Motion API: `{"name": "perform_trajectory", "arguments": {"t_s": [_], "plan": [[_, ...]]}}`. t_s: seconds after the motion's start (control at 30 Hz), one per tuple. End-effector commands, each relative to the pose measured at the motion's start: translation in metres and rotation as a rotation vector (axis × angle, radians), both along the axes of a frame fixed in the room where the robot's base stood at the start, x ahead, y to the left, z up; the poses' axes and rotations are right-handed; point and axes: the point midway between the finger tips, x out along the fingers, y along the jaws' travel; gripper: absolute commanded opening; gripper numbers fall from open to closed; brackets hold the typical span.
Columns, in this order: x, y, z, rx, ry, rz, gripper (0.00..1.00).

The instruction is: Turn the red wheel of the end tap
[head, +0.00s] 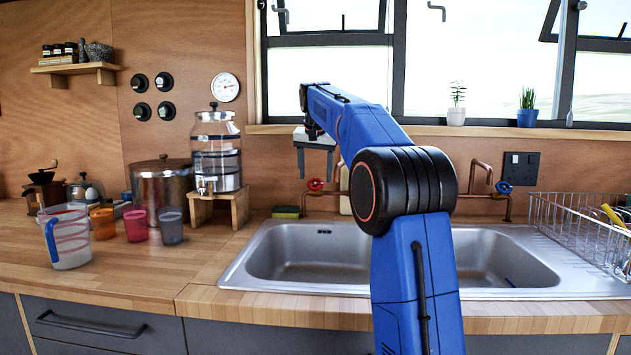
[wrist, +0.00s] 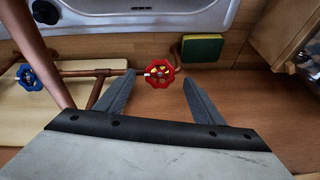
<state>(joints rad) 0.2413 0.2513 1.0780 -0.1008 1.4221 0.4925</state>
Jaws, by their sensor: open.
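The red wheel (head: 315,184) is a small scalloped handle at the left end of the copper pipework behind the sink. In the wrist view the red wheel (wrist: 159,74) appears between the tips of my two fingers, with a gap on each side. My gripper (head: 316,177) is open and points down just above the wheel in the head view. The gripper also shows in the wrist view (wrist: 158,79), with nothing held. Whether the fingertips are level with the wheel is hard to tell. A blue wheel (head: 503,187) sits at the right end of the pipework.
A green and yellow sponge (head: 286,212) lies close to the red wheel. A glass dispenser (head: 216,150) on a wooden stand is to the left. The steel sink (head: 300,284) is in front, and a wire dish rack (head: 575,222) stands to the right.

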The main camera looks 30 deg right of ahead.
Motion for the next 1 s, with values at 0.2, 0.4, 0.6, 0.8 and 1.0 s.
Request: {"name": "perform_trajectory", "arguments": {"t_s": [0.2, 0.4, 0.6, 0.8, 1.0], "plan": [[0.008, -0.005, -0.022, 0.0, 0.0, 0.0, 0.62], [0.01, -0.006, -0.028, 0.0, 0.0, -0.001, 0.62], [0.011, -0.006, -0.028, 0.0, 0.0, 0.0, 0.62], [0.01, -0.006, -0.028, 0.0, 0.0, 0.0, 0.21], [0.011, -0.006, -0.028, -0.002, 0.002, 0.004, 0.21]]}}
